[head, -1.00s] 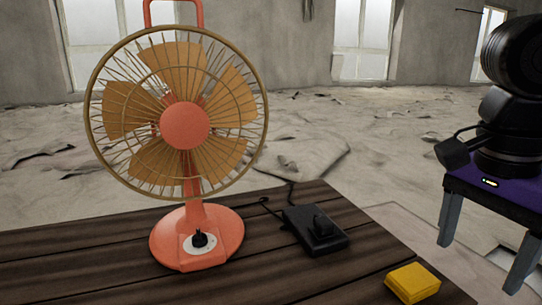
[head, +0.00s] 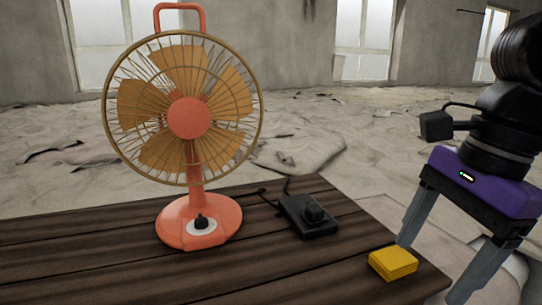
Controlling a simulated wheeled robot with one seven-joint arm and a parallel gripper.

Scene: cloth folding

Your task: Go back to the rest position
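My gripper (head: 428,270) is at the right side of the head view, with a purple body and two grey fingers pointing down and to the left. The fingers are wide apart and nothing shows between them. The left fingertip appears close to the yellow block (head: 393,263) in the picture; whether they touch I cannot tell. The block lies near the right edge of the wooden table (head: 110,275). The right fingertip runs to the bottom edge of the view.
An orange fan (head: 188,118) stands upright on the table, left of centre. A black box with a knob (head: 308,216) and a cable lies between the fan and the yellow block. The front of the table is bare. Rubble-strewn floor lies behind.

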